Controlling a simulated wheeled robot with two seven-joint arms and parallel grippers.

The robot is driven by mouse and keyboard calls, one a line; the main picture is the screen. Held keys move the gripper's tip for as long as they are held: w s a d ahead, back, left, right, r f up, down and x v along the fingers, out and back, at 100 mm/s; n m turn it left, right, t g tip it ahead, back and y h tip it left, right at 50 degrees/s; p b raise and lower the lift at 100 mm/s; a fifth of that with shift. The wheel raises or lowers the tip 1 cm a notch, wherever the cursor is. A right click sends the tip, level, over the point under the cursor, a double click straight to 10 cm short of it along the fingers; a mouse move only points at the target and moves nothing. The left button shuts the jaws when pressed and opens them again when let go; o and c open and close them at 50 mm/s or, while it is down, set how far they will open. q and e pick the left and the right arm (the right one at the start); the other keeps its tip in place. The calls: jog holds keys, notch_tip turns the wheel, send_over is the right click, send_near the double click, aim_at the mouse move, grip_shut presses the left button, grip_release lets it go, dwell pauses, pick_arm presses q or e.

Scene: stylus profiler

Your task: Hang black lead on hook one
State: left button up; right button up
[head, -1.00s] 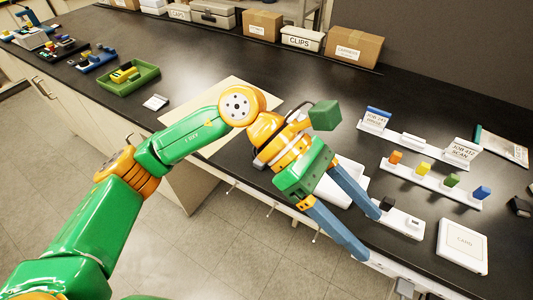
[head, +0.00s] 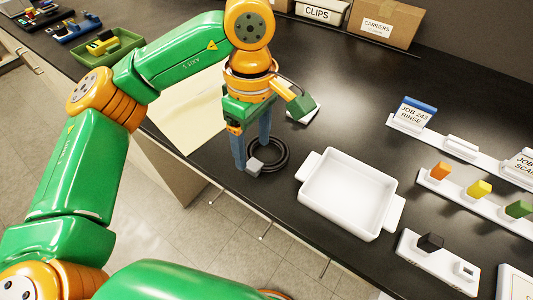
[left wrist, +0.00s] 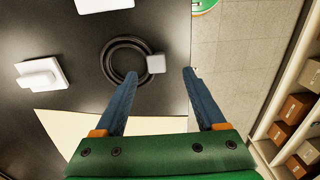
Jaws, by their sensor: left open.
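A coiled black lead (head: 281,152) lies on the dark bench near its front edge, with a pale grey block (head: 255,165) at its side. The lead (left wrist: 113,60) and block (left wrist: 156,64) also show in the left wrist view. My left gripper (head: 253,155) points down at the block, open and empty. In the left wrist view the block sits between the fingertips (left wrist: 159,73), seemingly just beyond them; I cannot tell if they touch it. Several thin hooks stick out below the bench's front edge, one at the left (head: 214,198). I see no numbers on them. My right gripper is out of view.
A white two-handled tray (head: 347,193) stands right of the lead. A pale sheet (head: 190,112) lies to the left. White racks with coloured blocks (head: 479,189) and a small white holder (head: 437,259) are at the right. Boxes (head: 382,22) line the back. Bench between tray and boxes is mostly clear.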

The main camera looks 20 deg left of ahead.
aim_at(254, 164)
pick_arm(q)
jog(key=f, duration=0.1)
jog(key=f+p, duration=0.1)
jog(key=f, duration=0.3)
jog(key=shift+w+a+p, duration=0.15)
jog(key=shift+w+p, duration=0.15)
jog(key=shift+w, duration=0.05)
jog(key=shift+s+f, duration=0.1)
jog(key=shift+f, duration=0.25)
grip_shut()
